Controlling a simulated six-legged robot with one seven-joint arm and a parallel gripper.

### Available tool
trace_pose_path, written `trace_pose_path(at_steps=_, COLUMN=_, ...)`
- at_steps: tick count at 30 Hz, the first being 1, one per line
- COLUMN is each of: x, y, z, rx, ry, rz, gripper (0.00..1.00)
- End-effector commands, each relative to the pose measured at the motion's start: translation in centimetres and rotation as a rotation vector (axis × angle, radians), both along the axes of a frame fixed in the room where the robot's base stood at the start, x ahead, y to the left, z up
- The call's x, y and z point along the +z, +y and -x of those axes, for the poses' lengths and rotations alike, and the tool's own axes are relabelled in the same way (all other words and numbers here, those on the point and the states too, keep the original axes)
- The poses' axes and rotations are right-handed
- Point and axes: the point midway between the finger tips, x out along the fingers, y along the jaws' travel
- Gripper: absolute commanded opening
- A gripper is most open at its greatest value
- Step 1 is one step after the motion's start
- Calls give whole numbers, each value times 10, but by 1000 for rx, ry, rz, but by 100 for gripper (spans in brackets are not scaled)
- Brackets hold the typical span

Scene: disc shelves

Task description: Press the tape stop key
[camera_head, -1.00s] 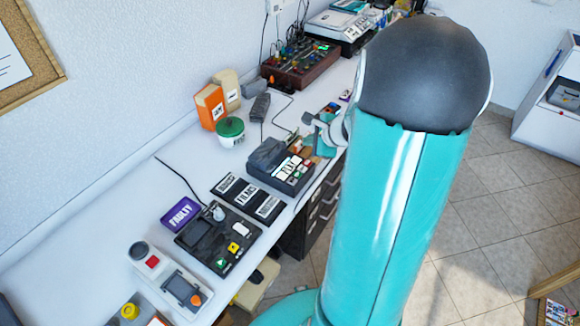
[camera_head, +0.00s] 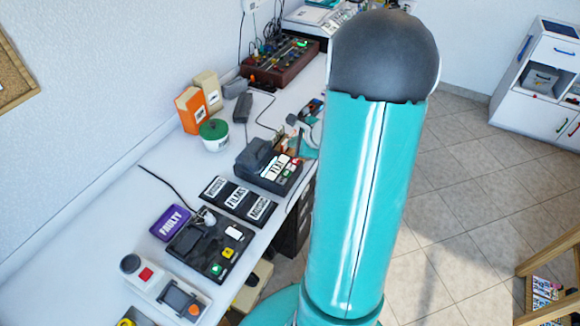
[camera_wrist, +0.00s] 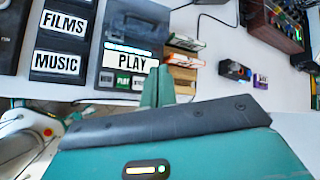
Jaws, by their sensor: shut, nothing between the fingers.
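The tape player (camera_head: 252,160) is a dark box on the white bench, with a large PLAY label and a row of small keys (camera_wrist: 122,83) along its front edge in the wrist view. The keys are white and green there; I cannot read which one is stop. The player also fills the upper middle of the wrist view (camera_wrist: 115,25). My gripper (camera_wrist: 158,72) is shut and empty. Its teal fingertips overlap the player's front right corner, right of the key row; I cannot tell whether they touch. My arm partly hides the gripper in the head view.
Black FILMS and MUSIC plates (camera_head: 238,197) lie left of the player. A black device with colored buttons (camera_head: 210,247) and a purple FAULTY sign (camera_head: 170,222) are nearer. A green-lidded tub (camera_head: 214,134) stands behind. Small cassettes or boxes (camera_wrist: 183,58) lie right of the player.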

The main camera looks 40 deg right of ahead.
Motion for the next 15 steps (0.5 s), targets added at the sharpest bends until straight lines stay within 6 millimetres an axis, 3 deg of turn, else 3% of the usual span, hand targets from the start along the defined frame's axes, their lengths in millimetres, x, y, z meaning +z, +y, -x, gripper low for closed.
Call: trace_pose_path(at_steps=15, x=-66, y=3, z=-3, rx=2, ry=1, rz=-2, gripper=0)
